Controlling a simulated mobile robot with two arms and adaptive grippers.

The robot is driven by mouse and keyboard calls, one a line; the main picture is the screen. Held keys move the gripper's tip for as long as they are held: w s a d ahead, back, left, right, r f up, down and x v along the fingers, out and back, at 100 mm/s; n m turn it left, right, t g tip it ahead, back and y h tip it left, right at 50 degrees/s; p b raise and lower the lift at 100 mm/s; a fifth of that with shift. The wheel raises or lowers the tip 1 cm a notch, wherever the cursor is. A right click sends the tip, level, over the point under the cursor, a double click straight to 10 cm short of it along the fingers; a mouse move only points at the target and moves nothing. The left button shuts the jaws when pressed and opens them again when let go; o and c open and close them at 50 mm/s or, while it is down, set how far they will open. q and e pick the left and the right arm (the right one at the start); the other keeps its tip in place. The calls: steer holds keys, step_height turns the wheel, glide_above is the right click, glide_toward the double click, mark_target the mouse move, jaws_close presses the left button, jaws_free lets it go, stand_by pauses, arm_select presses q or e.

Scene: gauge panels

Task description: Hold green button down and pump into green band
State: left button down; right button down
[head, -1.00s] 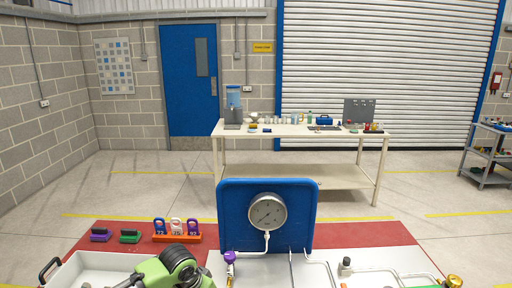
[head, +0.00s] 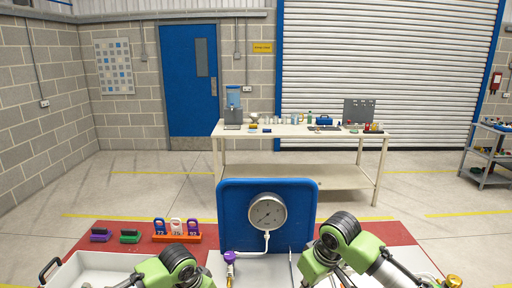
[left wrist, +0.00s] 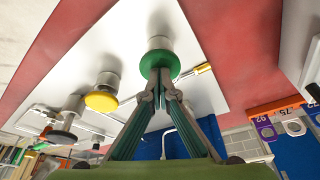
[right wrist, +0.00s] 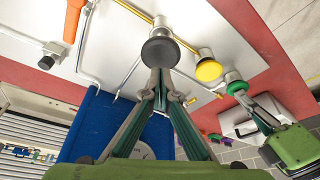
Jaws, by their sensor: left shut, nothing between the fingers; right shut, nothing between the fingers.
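The green button (left wrist: 160,64) is a round cap on a pale post, on a white board. My left gripper (left wrist: 157,88) is shut and empty, its tips at the green cap; I cannot tell whether they press it. The green button (right wrist: 235,84) and left gripper also show in the right wrist view. My right gripper (right wrist: 158,82) is shut and empty, its tips at a black round knob (right wrist: 160,50); contact is unclear. The pressure gauge (head: 267,213) stands on a blue panel (head: 235,240); its needle and band are too small to read.
A yellow button (right wrist: 208,69) sits between the black knob and the green button. Pipes run over the white board. An orange handle (right wrist: 73,20) is at the upper left. A rack of numbered tags (head: 178,238) stands left of the gauge panel. A workbench (head: 290,130) is behind.

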steer(key=shift+f, duration=0.95)
steer(key=shift+f, duration=0.95)
stand_by(0.5)
steer(key=shift+f, duration=1.55)
steer(key=shift+r, duration=2.25)
steer(key=shift+f, duration=2.4)
steer(key=shift+r, duration=2.35)
